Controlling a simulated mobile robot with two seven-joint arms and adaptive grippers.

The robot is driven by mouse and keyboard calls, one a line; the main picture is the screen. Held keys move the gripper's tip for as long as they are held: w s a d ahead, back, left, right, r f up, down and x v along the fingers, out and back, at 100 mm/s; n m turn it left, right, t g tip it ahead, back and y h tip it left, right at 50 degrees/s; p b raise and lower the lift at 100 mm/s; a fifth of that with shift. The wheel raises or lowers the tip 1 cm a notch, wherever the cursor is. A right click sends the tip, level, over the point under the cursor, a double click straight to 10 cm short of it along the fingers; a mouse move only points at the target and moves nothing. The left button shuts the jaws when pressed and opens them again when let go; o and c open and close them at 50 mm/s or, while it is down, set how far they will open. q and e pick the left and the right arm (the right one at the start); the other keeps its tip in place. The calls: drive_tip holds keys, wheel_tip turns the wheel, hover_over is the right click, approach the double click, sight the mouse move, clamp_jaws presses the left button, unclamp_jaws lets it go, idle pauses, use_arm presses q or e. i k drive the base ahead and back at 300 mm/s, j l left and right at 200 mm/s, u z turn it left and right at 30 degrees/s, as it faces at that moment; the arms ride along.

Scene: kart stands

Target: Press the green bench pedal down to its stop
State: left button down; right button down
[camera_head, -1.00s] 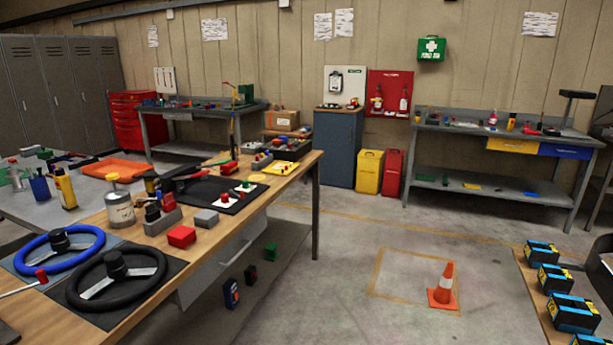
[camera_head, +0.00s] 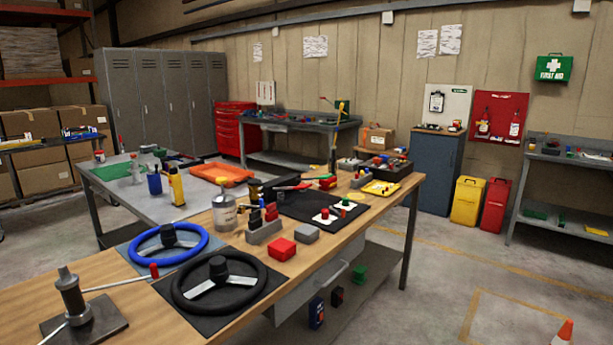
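I cannot make out a green bench pedal for certain. A small green block-like thing (camera_head: 359,274) sits low under the wooden workbench (camera_head: 160,318), beside a dark one and a blue one; I cannot tell whether it is a pedal. A flat green mat (camera_head: 118,171) lies on the grey table behind the workbench. Neither of my grippers is in view.
The workbench holds a blue steering wheel (camera_head: 168,244), a black steering wheel (camera_head: 220,282), a post with a red-knobbed lever (camera_head: 72,295) and a red block (camera_head: 282,249). An orange cone (camera_head: 563,333) stands at bottom right. Floor right of the bench is largely clear.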

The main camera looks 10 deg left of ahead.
sight(324, 178)
drive_tip(key=i+j+u, duration=0.1)
drive_tip(key=j, duration=0.25)
drive_tip(key=i+j+u, duration=0.1)
drive_tip(key=i+j, duration=0.15)
drive_tip(key=i+l+z, duration=0.45)
drive_tip(key=i+l, duration=1.05)
drive_tip(key=k+l, duration=0.05)
drive_tip(key=l, duration=0.05)
